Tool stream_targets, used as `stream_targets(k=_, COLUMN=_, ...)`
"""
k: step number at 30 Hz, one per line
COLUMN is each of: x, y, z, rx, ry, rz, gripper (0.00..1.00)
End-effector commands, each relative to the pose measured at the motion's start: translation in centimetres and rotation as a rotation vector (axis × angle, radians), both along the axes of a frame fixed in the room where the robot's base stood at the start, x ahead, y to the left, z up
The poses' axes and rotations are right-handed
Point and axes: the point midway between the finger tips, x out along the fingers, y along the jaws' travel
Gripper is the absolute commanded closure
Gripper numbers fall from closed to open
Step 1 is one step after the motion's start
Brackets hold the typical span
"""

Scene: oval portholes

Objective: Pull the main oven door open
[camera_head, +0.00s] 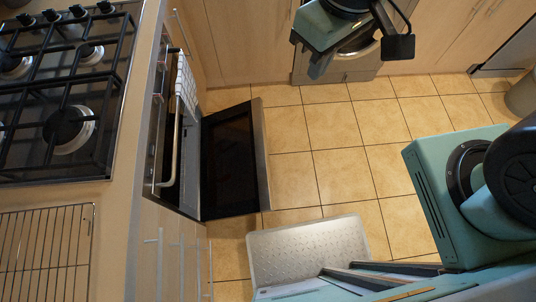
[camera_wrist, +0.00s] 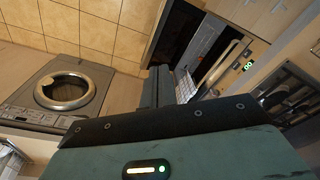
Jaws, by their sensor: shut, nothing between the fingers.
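The main oven door (camera_head: 230,160), a dark glass panel with a pale metal edge, stands folded out from the oven front over the tiled floor in the head view. It also shows as a dark panel in the wrist view (camera_wrist: 178,35). A pale bar handle (camera_head: 175,145) runs along the oven front, with a checked towel (camera_head: 186,82) near its far end. My gripper (camera_head: 318,68) is at the top of the head view, right of the door and clearly apart from it. Its fingers (camera_wrist: 160,86) are together and empty.
A gas hob (camera_head: 70,90) and a wire rack (camera_head: 45,250) are on the left counter. A washing machine (camera_wrist: 66,92) is set in the far cabinets. Tiled floor right of the door is clear.

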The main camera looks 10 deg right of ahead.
Motion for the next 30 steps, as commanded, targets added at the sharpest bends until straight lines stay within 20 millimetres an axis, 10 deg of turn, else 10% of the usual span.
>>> stream_targets(k=17, x=-5.3, y=-1.1, z=8.7, rx=-0.028, ry=0.057, rz=0.136, gripper=1.0)
stream_targets(k=30, x=-1.7, y=-0.7, z=0.8, rx=-0.042, ry=0.026, rz=0.215, gripper=1.0)
